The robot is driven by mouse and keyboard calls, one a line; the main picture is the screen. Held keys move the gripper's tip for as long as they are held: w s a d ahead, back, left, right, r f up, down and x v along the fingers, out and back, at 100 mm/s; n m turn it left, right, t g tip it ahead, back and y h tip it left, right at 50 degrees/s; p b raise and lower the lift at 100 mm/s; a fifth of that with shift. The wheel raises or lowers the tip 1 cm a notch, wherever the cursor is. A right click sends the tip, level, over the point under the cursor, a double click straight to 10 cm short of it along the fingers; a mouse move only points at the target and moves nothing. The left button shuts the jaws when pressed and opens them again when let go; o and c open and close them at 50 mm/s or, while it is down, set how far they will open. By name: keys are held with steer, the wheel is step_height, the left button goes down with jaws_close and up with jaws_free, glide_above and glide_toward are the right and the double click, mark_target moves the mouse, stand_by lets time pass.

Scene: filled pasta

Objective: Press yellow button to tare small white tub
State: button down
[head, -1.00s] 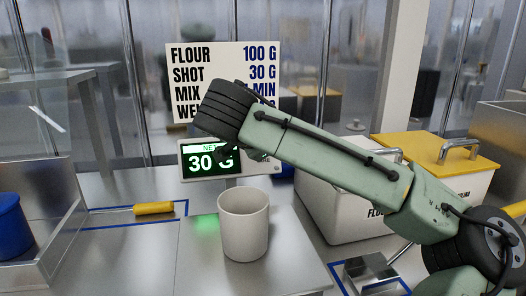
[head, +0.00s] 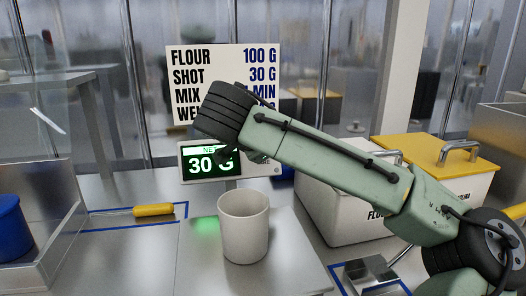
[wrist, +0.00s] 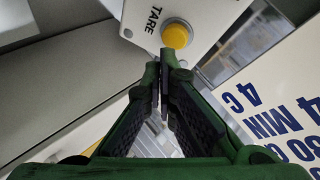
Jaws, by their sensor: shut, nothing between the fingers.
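The small white tub (head: 243,228) stands upright on the scale's steel plate (head: 200,262). The scale's display (head: 200,164) behind it is lit green and reads NET 30 G, partly covered at its right by my gripper. In the head view my gripper (head: 228,155) shows small and dark, and the button is hidden.
A recipe sign (head: 222,62) stands behind the display, partly hidden by my arm. A white bin with a yellow lid (head: 425,150) is at the right. A yellow-handled tool (head: 153,211) lies left of the scale, and a blue tub (head: 10,228) is at the far left.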

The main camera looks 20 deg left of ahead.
steer(key=shift+f, duration=0.1)
steer(key=shift+w+a+f+b, duration=0.15)
steer(key=shift+w+a+b, duration=0.05)
steer(key=shift+w+b, duration=0.2)
steer(key=shift+w+a+f+b, duration=0.1)
steer(key=shift+w+a+b, duration=0.1)
steer(key=shift+w+b, duration=0.1)
stand_by(1.0)
steer(key=shift+s, duration=0.15)
steer(key=shift+s+d+r+b, duration=0.3)
steer(key=shift+s+d, duration=0.1)
steer(key=shift+s, duration=0.15)
steer(key=shift+s+d+r, duration=0.35)
steer(key=shift+s+d, duration=0.1)
steer(key=shift+s, duration=0.2)
steer(key=shift+s+d+r, duration=0.35)
steer(key=shift+s+d, duration=0.05)
steer(key=shift+s, duration=0.2)
steer(key=shift+s+d+r, duration=0.35)
steer(key=shift+s+d, duration=0.1)
steer(key=shift+s, duration=0.2)
